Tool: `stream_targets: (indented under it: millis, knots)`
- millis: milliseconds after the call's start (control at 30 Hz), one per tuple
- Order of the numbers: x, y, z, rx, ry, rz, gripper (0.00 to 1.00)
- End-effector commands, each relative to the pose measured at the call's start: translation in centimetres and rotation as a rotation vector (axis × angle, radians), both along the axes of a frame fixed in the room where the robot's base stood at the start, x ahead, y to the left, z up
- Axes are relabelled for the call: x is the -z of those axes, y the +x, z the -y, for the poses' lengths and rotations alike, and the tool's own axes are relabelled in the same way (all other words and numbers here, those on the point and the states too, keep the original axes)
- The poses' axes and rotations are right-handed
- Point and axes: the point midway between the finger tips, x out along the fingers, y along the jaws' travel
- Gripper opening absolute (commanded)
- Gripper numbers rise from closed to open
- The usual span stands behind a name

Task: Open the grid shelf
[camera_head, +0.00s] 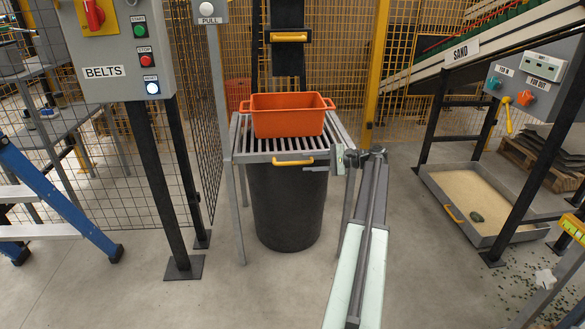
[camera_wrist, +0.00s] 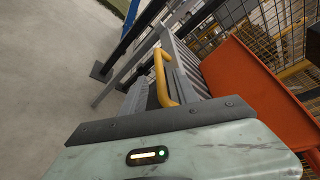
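The grid shelf (camera_head: 270,151) is a grey slatted rack on legs, with a yellow handle (camera_head: 293,162) on its front edge. An orange crate (camera_head: 288,117) stands on the slats.
A black bin (camera_head: 287,205) stands under the shelf. A control box (camera_head: 118,50) on posts and a blue ladder (camera_head: 50,195) are at left. A sand tray (camera_head: 480,192) lies at right. Mesh fencing (camera_head: 345,50) is behind. The floor in front is clear.

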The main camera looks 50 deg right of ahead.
Motion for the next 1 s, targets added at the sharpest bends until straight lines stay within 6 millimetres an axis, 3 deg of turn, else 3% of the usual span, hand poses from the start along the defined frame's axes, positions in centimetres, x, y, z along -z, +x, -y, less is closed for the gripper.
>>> stream_targets:
  millis: [300,600,733,1000]
  knots:
    - [1.4,4.8,-2.9,-0.003,-0.002,0.000,0.36]
    - [1.4,5.4,-3.3,-0.002,-0.001,-0.001,0.36]
    - [1.4,5.4,-3.3,-0.003,-0.001,0.000,0.00]
    - [1.4,5.4,-3.4,-0.003,-0.001,0.000,0.00]
